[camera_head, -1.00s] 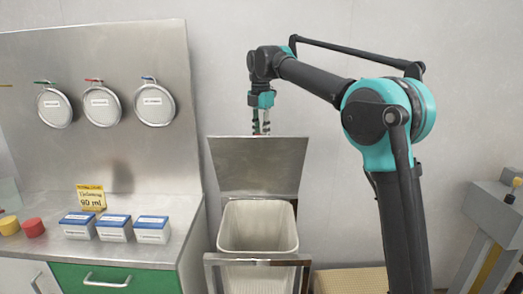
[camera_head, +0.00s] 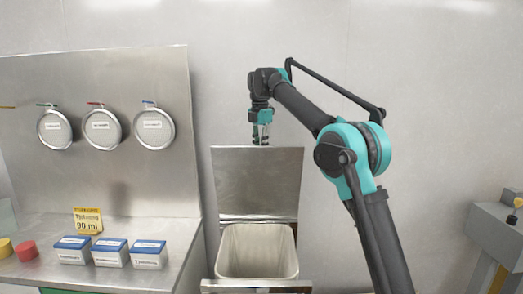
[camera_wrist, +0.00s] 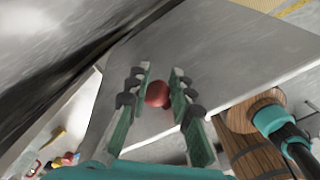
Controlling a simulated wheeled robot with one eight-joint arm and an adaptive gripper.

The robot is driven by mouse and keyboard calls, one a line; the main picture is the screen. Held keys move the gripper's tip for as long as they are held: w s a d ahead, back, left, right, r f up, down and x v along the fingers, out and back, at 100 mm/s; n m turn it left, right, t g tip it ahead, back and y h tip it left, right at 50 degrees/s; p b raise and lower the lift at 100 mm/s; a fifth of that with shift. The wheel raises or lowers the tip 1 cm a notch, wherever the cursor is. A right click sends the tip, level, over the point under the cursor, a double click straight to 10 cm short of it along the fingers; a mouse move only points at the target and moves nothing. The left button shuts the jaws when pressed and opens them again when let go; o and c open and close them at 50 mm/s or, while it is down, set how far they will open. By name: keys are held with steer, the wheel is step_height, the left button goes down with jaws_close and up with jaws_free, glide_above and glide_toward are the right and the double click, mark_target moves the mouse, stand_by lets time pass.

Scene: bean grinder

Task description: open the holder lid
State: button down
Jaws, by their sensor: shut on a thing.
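The holder lid (camera_head: 258,182) is a grey metal plate. It stands raised at the back of the holder, and the opening below it shows a pale bin (camera_head: 257,262). My gripper (camera_head: 261,139) is at the lid's top edge, pointing down. In the wrist view, my gripper (camera_wrist: 157,76) has its two fingers on either side of a round red knob (camera_wrist: 157,95) by the edge of the grey lid (camera_wrist: 225,50). It is shut on this knob. The lid's hinge is hard to make out.
A steel counter (camera_head: 110,217) to the left carries blue-lidded boxes (camera_head: 110,252), red and yellow pieces, and a yellow sign (camera_head: 88,221). Round hatches (camera_head: 154,128) sit on its back panel. A grey machine (camera_head: 495,235) stands at the far right. The wall is behind the lid.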

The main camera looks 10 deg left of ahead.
steer(key=shift+s+a+f, duration=0.1)
steer(key=shift+s+a, duration=0.1)
steer(key=shift+a, duration=0.45)
steer(key=c, duration=1.2)
jaws_free()
steer(key=shift+a, duration=0.15)
steer(key=shift+s+d, duration=0.1)
steer(key=shift+d, duration=0.1)
steer(key=shift+s+d, duration=0.15)
steer(key=shift+s, duration=0.4)
steer(key=s+d+f, duration=0.2)
steer(key=s+f, duration=0.3)
steer(key=s, duration=0.2)
steer(key=s+d+f, duration=0.2)
steer(key=s+f, duration=0.4)
steer(key=s, duration=0.2)
steer(key=s+d+f, duration=0.2)
steer(key=s+f, duration=0.4)
steer(key=s, duration=0.2)
steer(key=shift+s+f, duration=0.15)
steer(key=shift+s, duration=0.05)
